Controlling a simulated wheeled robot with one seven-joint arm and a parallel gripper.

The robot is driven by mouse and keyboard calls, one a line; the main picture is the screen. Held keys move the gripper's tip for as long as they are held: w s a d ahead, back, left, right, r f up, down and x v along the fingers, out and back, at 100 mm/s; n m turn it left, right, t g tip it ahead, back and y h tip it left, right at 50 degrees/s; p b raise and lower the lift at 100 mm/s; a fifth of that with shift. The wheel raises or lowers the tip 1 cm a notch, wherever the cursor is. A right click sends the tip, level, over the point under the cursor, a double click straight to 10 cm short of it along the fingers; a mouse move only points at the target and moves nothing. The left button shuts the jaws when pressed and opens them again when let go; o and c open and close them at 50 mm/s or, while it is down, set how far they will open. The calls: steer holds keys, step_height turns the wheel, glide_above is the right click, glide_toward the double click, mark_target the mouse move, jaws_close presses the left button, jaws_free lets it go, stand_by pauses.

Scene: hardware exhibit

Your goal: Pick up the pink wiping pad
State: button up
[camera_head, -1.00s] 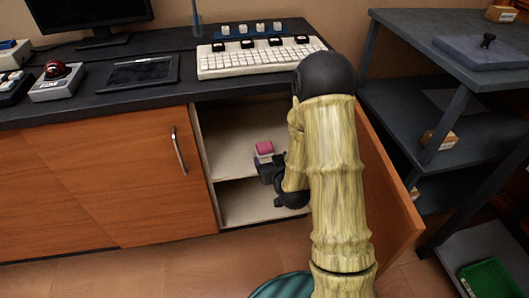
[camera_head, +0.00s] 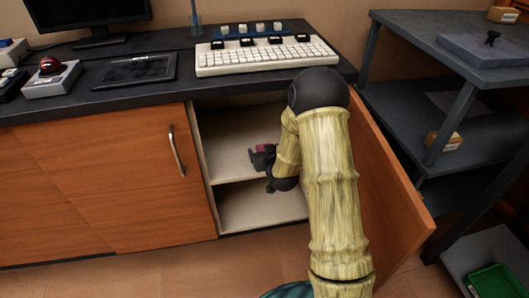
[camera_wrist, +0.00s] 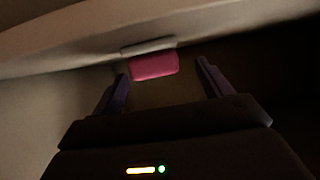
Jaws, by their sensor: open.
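The pink wiping pad (camera_wrist: 153,66) lies ahead of my gripper (camera_wrist: 162,82) in the wrist view, between the lines of the two open fingers and nearer the left one. A pale grey strip (camera_wrist: 149,46) runs along its far side. In the head view only a bit of the pink pad (camera_head: 263,148) shows, the rest hidden by my gripper (camera_head: 262,158). My gripper is inside the open cabinet at the upper shelf, open, with nothing seen between its fingers.
The cabinet shelf (camera_head: 223,150) is narrow, with a side wall at the left and the open wooden door (camera_head: 385,190) at the right of my arm. The desk top above holds a white keyboard (camera_head: 266,57). A dark shelf rack (camera_head: 410,90) stands at the right.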

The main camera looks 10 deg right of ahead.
mark_target(263, 144)
steer(key=b+x, duration=0.1)
steer(key=x, duration=0.1)
steer(key=b+x, duration=0.1)
steer(key=x, duration=0.1)
steer(key=shift+d+f+b, duration=0.2)
steer(key=shift+f+b, duration=0.1)
steer(key=shift+f, duration=0.15)
steer(key=shift+w, duration=0.3)
steer(key=c, duration=1)
step_height(263, 144, up, 10)
steer(key=p, duration=0.5)
